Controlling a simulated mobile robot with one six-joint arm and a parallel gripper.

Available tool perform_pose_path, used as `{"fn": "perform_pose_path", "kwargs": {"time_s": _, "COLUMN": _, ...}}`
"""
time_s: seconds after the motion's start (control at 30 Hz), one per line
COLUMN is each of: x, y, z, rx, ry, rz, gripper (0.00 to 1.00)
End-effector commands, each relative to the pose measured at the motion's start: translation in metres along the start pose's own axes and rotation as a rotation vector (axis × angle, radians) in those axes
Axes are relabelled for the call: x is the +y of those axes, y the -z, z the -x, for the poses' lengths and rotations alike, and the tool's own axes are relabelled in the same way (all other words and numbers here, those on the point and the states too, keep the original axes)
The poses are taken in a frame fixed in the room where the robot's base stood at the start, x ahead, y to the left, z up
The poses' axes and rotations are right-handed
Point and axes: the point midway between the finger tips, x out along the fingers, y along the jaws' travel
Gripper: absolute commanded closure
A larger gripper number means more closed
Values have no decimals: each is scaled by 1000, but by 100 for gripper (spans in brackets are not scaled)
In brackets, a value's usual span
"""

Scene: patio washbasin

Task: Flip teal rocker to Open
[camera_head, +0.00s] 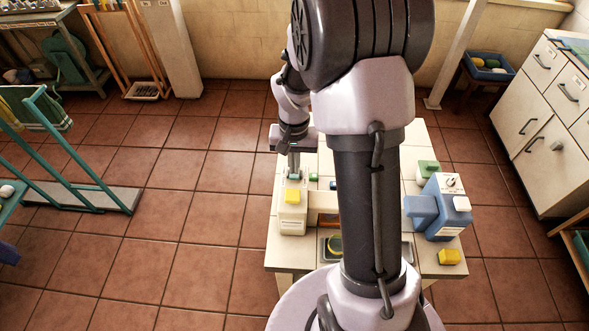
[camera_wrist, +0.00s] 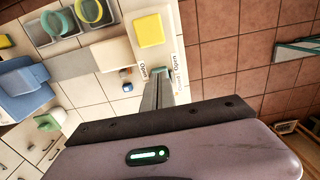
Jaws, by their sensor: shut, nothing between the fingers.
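A cream box (camera_head: 291,218) with a yellow square pad (camera_head: 292,196) on top stands at the left edge of the table. A small bit of teal, likely the teal rocker (camera_wrist: 167,70), shows at the fingertips. The fingers hide most of it, so its tilt and any contact cannot be told. In the head view, my gripper (camera_head: 294,168) is behind the yellow pad.
A blue dispenser-like box (camera_head: 440,205) and a yellow block (camera_head: 450,257) stand on the right of the table (camera_head: 285,257). A tray with green and yellow things (camera_wrist: 52,30) lies near the box. Small coloured pieces (camera_wrist: 127,87) sit beside the box. Open tiled floor lies left.

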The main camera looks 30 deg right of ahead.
Motion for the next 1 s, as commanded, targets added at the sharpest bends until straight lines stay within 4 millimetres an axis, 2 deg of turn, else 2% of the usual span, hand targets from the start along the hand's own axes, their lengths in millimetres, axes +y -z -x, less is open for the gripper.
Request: {"fn": "perform_pose_path", "kwargs": {"time_s": 1.0, "x": 0, "y": 0, "z": -7, "rx": 0, "ry": 0, "rz": 0, "gripper": 100}}
